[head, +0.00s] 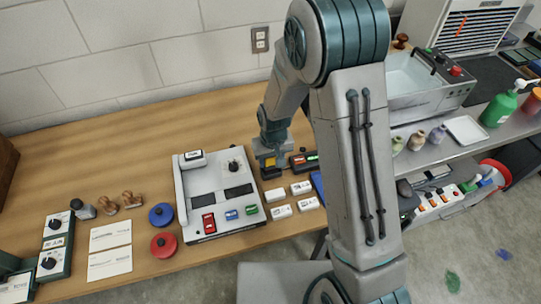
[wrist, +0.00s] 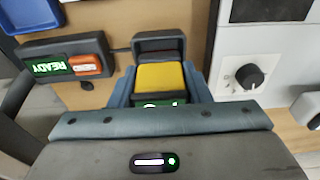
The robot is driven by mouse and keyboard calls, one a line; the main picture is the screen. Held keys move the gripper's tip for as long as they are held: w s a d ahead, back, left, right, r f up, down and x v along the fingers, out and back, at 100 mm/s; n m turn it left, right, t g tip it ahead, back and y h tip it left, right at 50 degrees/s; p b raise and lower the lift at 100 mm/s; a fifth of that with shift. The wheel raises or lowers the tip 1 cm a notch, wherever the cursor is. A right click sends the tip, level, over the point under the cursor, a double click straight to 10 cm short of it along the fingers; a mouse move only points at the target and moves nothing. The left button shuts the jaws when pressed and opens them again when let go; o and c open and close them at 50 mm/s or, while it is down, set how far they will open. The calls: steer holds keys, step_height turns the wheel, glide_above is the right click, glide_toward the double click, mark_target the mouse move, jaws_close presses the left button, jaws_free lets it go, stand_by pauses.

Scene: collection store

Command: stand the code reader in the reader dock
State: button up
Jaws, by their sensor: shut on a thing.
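The code reader, a block with a yellow face (wrist: 160,76) and a green-lit patch, sits between the blue-grey fingers of my gripper (wrist: 160,92), which is shut on it. Its yellow part also shows in the head view (head: 270,162), low over the table's back right, below my gripper (head: 269,157). A dark, open-topped box, seemingly the reader dock (wrist: 158,43), lies just beyond the reader in the wrist view. In the head view the dark dock (head: 270,174) shows right under the reader. Whether the reader touches or enters it, I cannot tell.
A dark box with a green READY display (wrist: 60,66) and an orange button stands beside the dock. A white panel device (head: 215,175) with a knob stands close on the other side. Several small white boxes (head: 277,195) lie in front. My arm hides part of the table.

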steer(key=shift+f, duration=0.65)
steer(key=shift+s+f+b, duration=0.1)
steer(key=shift+f+b, duration=0.5)
steer(key=shift+b, duration=0.5)
stand_by(0.9)
steer(key=o, duration=0.5)
steer(key=shift+r, duration=0.1)
steer(key=shift+s+d+r+p, duration=0.1)
steer(key=shift+s+r+p, duration=0.1)
steer(key=shift+r+p, duration=1.3)
steer(key=shift+s+d+r+p, duration=0.15)
steer(key=shift+r+p, duration=0.65)
steer(key=shift+r, duration=1.3)
steer(key=shift+s+r+p, duration=0.25)
steer(key=shift+r+p, duration=0.9)
steer(key=shift+r, duration=0.65)
steer(key=shift+r, duration=0.1)
